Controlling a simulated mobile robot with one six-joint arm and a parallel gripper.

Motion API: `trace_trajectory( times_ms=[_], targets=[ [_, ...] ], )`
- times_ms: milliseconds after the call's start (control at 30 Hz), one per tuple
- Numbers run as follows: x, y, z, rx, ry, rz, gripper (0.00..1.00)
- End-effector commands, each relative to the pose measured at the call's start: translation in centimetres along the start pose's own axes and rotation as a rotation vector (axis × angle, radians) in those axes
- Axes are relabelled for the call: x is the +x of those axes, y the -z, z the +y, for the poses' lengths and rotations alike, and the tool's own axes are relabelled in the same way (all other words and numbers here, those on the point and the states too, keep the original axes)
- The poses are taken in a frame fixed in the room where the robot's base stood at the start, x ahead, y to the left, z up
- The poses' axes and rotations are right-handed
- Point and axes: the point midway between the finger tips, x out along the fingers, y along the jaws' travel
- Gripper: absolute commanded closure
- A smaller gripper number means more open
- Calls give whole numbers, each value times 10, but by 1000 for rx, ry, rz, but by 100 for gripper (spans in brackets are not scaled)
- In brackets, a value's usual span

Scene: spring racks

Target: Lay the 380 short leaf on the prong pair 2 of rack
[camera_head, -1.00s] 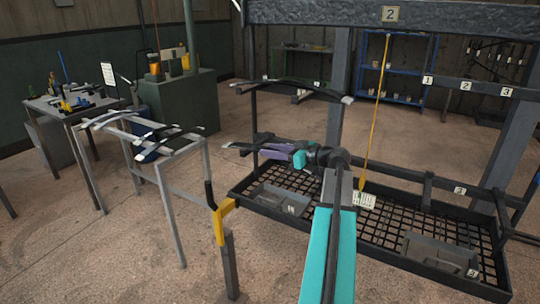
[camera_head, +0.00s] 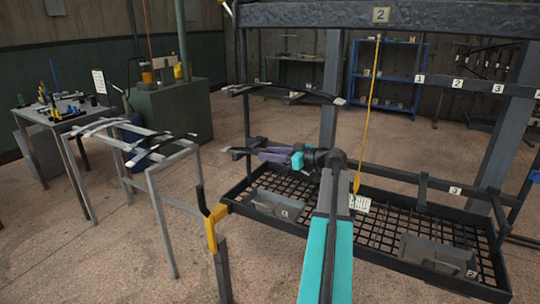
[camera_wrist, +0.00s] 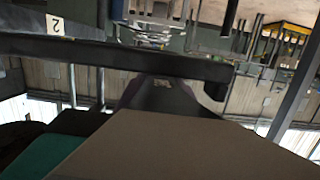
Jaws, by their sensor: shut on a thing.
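My gripper (camera_head: 268,153), with purple fingers and a teal collar, reaches left from my arm's elbow at the rack. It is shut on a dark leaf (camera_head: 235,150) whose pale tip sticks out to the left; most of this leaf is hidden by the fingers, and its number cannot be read. The rack (camera_head: 430,14) has a heavy dark top beam with a 2 plate. A dark prong bar (camera_wrist: 120,55) with a turned end and an upside-down 2 label crosses the wrist view. Whether the leaf touches any prong cannot be told.
A longer arched leaf (camera_head: 285,90) lies higher up, above my gripper. A grey stand (camera_head: 160,170) with several leaves is at left. A mesh tray (camera_head: 380,236) with grey bins lies below. A yellow pointer (camera_head: 368,110) hangs from the beam; a yellow-and-black post (camera_head: 214,228) stands in front.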

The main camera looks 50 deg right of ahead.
Motion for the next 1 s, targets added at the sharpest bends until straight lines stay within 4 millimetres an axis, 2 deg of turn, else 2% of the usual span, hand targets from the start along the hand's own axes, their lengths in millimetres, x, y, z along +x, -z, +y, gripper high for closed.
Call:
trace_trajectory(
  times_ms=[233, 633, 667, 767, 800, 1000],
  targets=[
    [1, -7, 0, 0, -1, 6, 98],
    [1, -8, 0, 0, -1, 6, 98],
    [1, -8, 0, 0, -1, 6, 63],
    [1, -8, 0, 0, -1, 4, 46],
    [1, -8, 0, 0, -1, 4, 43],
    [2, -12, 0, 0, 0, -3, 43]
  ],
)
